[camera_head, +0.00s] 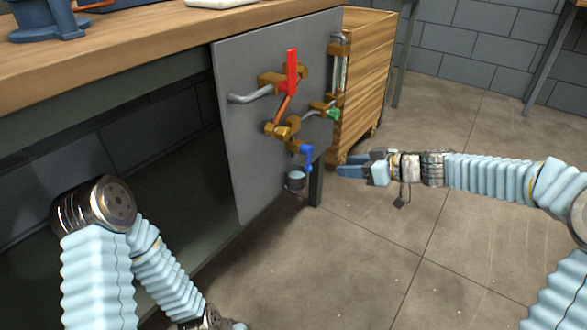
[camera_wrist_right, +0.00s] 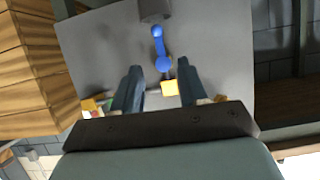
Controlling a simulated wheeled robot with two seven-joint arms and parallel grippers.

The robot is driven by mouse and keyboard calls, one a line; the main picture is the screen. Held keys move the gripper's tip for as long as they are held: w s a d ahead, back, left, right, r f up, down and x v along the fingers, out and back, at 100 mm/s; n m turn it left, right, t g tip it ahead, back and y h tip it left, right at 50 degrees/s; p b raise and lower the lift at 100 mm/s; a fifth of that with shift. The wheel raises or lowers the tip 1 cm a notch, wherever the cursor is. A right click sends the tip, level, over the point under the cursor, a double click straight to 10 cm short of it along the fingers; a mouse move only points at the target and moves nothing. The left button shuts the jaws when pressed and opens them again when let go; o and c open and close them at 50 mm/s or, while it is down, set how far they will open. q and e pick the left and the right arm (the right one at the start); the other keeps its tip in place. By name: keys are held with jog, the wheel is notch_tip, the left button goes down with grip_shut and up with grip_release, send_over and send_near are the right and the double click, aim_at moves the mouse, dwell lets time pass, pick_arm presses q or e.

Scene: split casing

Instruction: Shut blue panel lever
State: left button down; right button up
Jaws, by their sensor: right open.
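The blue panel lever (camera_head: 308,157) sits low on the grey panel (camera_head: 245,140) and points down from its brass valve (camera_head: 292,147). In the right wrist view the blue lever (camera_wrist_right: 159,48) lies ahead of the fingers, near the line between them. My right gripper (camera_head: 352,165) is open and empty, to the right of the lever and apart from it. Its two fingers also show in the right wrist view (camera_wrist_right: 158,70). My left arm is at the lower left, its gripper out of the frame.
A red lever (camera_head: 292,70) stands upright higher on the panel, and a green handle (camera_head: 333,112) is at its right. A wooden crate (camera_head: 365,75) stands behind the panel. Floor at right is clear.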

aim_at(310, 160)
jog(key=x, duration=0.4)
jog(key=r+x, duration=0.1)
jog(key=x, duration=0.4)
jog(key=p+x, duration=0.1)
jog(key=x, duration=0.3)
jog(key=shift+w+a, duration=0.35)
jog(key=shift+w, duration=0.1)
jog(key=shift+c, duration=0.3)
grip_shut()
